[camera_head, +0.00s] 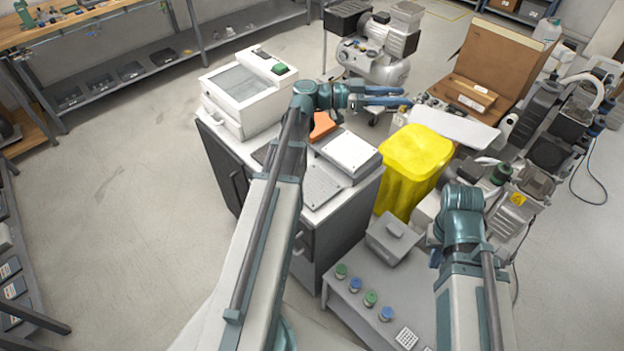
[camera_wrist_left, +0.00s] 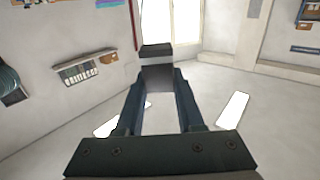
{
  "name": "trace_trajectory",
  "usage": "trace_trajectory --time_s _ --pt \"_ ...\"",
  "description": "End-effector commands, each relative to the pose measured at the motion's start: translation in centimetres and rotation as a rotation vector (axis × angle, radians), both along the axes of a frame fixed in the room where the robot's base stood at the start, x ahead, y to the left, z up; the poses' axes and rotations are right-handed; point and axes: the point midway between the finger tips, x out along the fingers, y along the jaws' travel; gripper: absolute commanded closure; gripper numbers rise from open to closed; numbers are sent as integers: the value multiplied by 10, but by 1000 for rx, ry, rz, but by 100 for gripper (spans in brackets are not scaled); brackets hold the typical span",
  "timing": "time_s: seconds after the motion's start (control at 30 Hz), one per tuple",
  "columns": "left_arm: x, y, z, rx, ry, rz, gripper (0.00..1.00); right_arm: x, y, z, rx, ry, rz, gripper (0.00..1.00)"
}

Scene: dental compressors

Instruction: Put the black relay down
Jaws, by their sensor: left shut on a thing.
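The black relay (camera_wrist_left: 157,52) shows in the left wrist view as a small block with a black top, a pale band and a grey lower part. It is between the fingertips of my left gripper (camera_wrist_left: 156,78), which is shut on it. In the head view my left gripper (camera_head: 398,96) points right, and appears beyond the white cabinet and above the yellow bin in the picture; I cannot make out the relay there. My right gripper (camera_head: 438,257) is mostly hidden behind its own wrist at the lower right; its fingers cannot be made out.
A grey table (camera_head: 350,300) holds a grey box (camera_head: 392,238) and several coloured jars. A compressor (camera_head: 385,60) and an open cardboard box (camera_head: 505,65) are behind. Floor at left is clear.

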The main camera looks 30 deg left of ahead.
Motion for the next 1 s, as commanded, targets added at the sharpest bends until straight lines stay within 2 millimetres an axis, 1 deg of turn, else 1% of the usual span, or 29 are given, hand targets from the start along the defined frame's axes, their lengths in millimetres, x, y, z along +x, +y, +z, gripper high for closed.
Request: trace_trajectory --time_s 0.07,0.17,0.27,0.37,0.4,0.47,0.5,0.57,0.6,0.67,0.7,0.77,0.8,0.9,1.0 --pt "0 2 -2 0 0 4 100 0 0 -3 0 0 0 100" --pt "-1 16 -16 0 0 26 100 0 0 -16 0 0 0 100" --pt "-4 45 -42 0 0 74 100 0 0 -42 0 0 0 100" --pt "-11 86 -74 0 0 142 100 0 0 -74 0 0 0 100" --pt "-15 104 -87 0 0 172 100 0 0 -87 0 0 0 100" --pt "-22 130 -105 0 0 215 100 0 0 -106 0 0 0 100" --pt "-26 147 -117 0 0 244 100 0 0 -118 0 0 0 100" --pt "-35 171 -135 0 -1 287 100 0 0 -136 0 0 0 100" --pt "-41 188 -147 0 -1 316 100 0 0 -148 0 0 0 100" --pt "-51 212 -165 0 -1 358 100 0 0 -166 0 0 0 100" --pt "-58 228 -177 0 -1 387 100 0 0 -178 0 0 0 100" --pt "-69 251 -195 0 -1 431 100 0 0 -196 0 0 0 100" --pt "-78 266 -207 0 -1 459 100 0 1 -208 0 0 0 100" --pt "-99 303 -236 0 -1 529 100 0 1 -236 0 0 0 100" --pt "-121 334 -260 0 -1 592 100 0 1 -261 0 0 0 100"
